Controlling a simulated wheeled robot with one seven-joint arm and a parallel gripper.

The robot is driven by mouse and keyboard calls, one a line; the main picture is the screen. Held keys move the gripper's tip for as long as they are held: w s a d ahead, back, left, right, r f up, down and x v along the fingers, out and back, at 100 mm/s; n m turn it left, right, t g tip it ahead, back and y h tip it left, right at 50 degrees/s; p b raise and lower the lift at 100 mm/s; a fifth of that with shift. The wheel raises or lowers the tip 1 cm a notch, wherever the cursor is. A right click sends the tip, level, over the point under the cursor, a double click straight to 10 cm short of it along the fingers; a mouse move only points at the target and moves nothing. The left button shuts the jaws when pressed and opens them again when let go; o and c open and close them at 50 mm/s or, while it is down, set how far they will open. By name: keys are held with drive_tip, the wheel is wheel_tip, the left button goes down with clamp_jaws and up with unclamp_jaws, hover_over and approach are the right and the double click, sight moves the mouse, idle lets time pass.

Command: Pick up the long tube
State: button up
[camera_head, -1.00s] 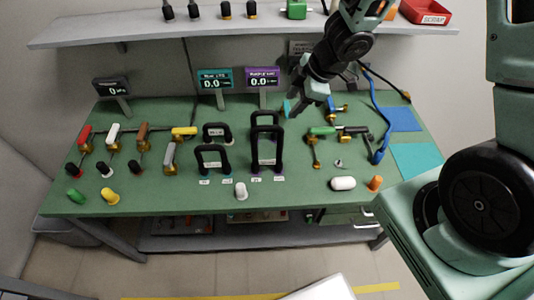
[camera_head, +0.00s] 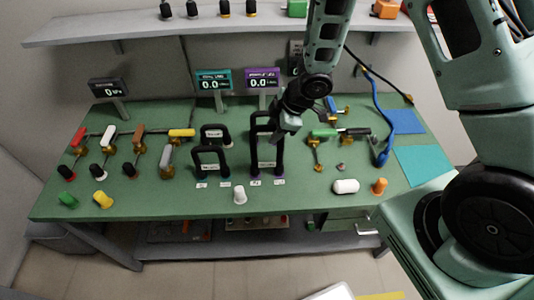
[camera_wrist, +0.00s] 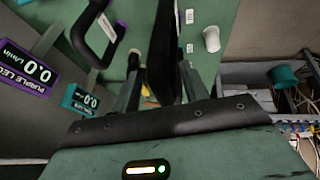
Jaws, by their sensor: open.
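Tall black U-shaped tubes stand on the green bench in front of the purple display; the front long tube (camera_head: 280,156) carries a white label. My gripper (camera_head: 286,124) is at the top of this tube in the head view and covers part of it. In the wrist view my open gripper (camera_wrist: 160,68) has a dark tube section (camera_wrist: 166,45) between its fingers. I cannot tell whether the fingers touch it. Another black tube (camera_wrist: 80,37) with a label is to the left in the wrist view.
Shorter black tubes (camera_head: 196,160) stand to the left. A white knob (camera_head: 239,195) is in front, and a white capsule (camera_head: 346,186) and orange cap (camera_head: 379,186) are at right. Teal (camera_head: 213,79) and purple (camera_head: 262,78) displays stand behind. A shelf (camera_head: 130,37) runs above.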

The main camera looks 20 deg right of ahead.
clamp_jaws()
